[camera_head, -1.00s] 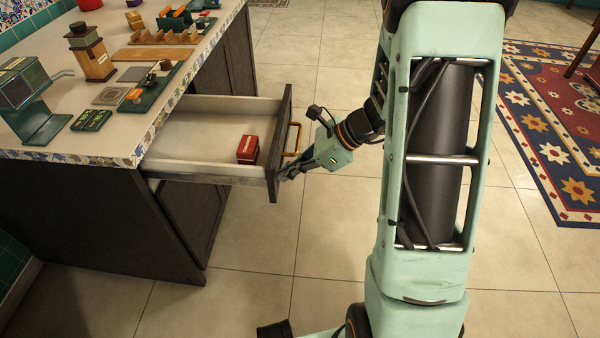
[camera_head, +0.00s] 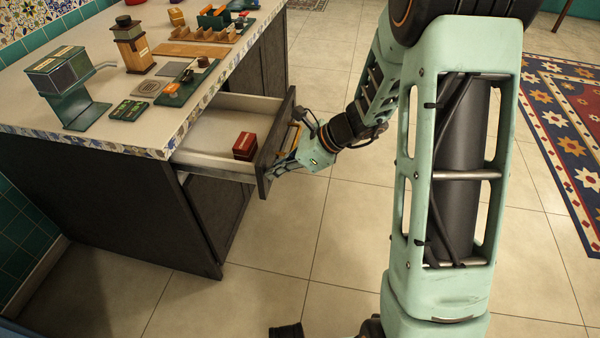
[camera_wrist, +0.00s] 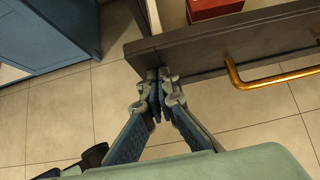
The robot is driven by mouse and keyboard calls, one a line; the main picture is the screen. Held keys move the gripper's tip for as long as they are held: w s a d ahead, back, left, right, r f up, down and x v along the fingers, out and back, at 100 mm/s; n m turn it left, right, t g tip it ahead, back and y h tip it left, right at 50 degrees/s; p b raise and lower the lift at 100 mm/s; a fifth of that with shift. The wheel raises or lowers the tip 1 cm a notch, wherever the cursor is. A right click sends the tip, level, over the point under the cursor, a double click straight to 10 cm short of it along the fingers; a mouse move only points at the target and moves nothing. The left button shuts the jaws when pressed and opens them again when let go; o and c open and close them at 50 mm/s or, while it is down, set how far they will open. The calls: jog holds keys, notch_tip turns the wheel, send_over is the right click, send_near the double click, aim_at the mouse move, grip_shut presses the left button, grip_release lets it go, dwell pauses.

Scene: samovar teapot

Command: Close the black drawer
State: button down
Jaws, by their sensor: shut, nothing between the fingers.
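The black drawer (camera_head: 263,152) is pulled part of the way out of the dark cabinet under the counter. It has a pale inside and a brass handle (camera_wrist: 280,76) on its front. A red box (camera_head: 245,146) lies in it near the front; part of it also shows in the wrist view (camera_wrist: 214,8). My gripper (camera_wrist: 159,76) is shut and empty. Its fingertips are at the drawer's front, near its end and to the left of the handle in the wrist view, and appear to touch it. In the head view my gripper (camera_head: 272,172) is at the front's near lower part.
The counter (camera_head: 110,140) holds a green machine (camera_head: 68,90), a wooden grinder (camera_head: 133,48) and several small items. A blue cabinet (camera_wrist: 50,35) shows at the upper left of the wrist view. The tiled floor around the drawer is clear.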

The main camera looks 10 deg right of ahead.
aim_at(187, 155)
jog(key=w+a+p, duration=0.1)
jog(key=w+a, duration=0.1)
jog(key=a, duration=0.5)
jog(key=w+a+p, duration=0.1)
jog(key=w+a, duration=0.1)
jog(key=a, duration=0.6)
jog(key=w+a+p, duration=0.1)
jog(key=w+a, duration=0.2)
jog(key=a, duration=0.4)
jog(key=shift+w+a+p, duration=0.1)
jog(key=shift+a+p, duration=0.05)
jog(key=shift+p, duration=0.2)
jog(key=shift+a+r, duration=0.1)
jog(key=shift+a, duration=0.05)
jog(key=shift+a+r, duration=0.1)
